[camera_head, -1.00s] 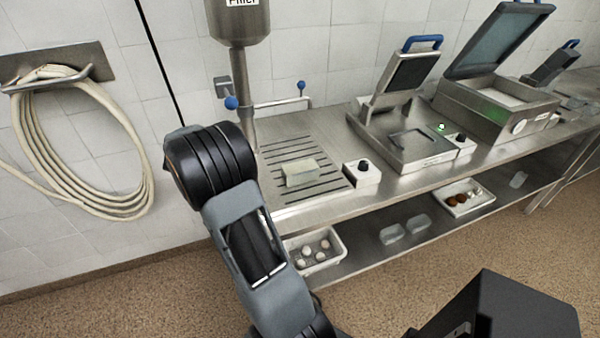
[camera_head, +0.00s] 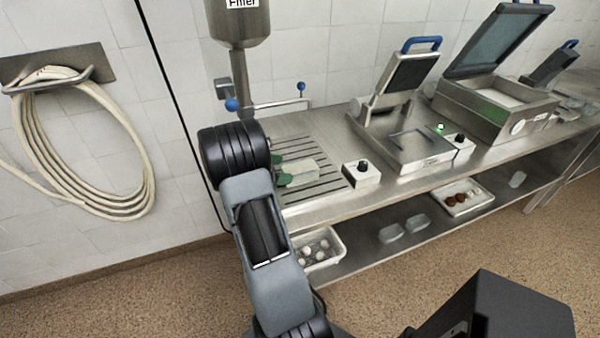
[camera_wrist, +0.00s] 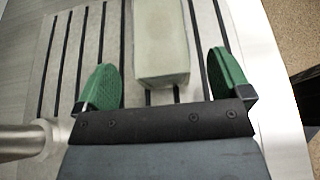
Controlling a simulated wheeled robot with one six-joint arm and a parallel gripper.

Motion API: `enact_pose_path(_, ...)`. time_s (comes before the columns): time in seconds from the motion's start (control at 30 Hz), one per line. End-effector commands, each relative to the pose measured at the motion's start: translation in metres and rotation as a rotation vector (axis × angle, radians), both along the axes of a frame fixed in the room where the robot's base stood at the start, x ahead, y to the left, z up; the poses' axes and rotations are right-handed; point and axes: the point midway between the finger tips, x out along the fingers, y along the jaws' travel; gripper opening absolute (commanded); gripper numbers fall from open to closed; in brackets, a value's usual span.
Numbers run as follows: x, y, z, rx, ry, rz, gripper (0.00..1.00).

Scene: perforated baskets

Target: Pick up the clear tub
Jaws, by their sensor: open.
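A pale, translucent tub (camera_head: 304,170), seemingly the clear tub, sits on the slotted drain plate under the filler. In the wrist view the tub (camera_wrist: 160,42) lies lengthwise ahead of me, its near end between the fingertips. My gripper (camera_wrist: 165,82) is open, with one green finger left of the tub and one right, a gap on each side. In the head view my gripper (camera_head: 281,170) shows at the tub's left end, partly hidden by my arm. I cannot tell the fingers' height over the plate.
The filler spout (camera_head: 240,80) rises behind my arm, and a metal pipe (camera_wrist: 30,140) shows left in the wrist view. A control box (camera_head: 361,173) stands right of the tub. Clear containers (camera_head: 391,232) and a white basket (camera_head: 325,236) are on the lower shelf.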

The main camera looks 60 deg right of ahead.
Motion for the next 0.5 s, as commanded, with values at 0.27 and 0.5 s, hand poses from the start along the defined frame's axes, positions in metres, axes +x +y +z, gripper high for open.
enact_pose_path(0.27, -0.018, -0.023, -0.012, 0.0, 0.001, -0.002, 0.96)
enact_pose_path(0.5, -0.02, -0.025, -0.013, 0.0, 0.0, -0.001, 0.96)
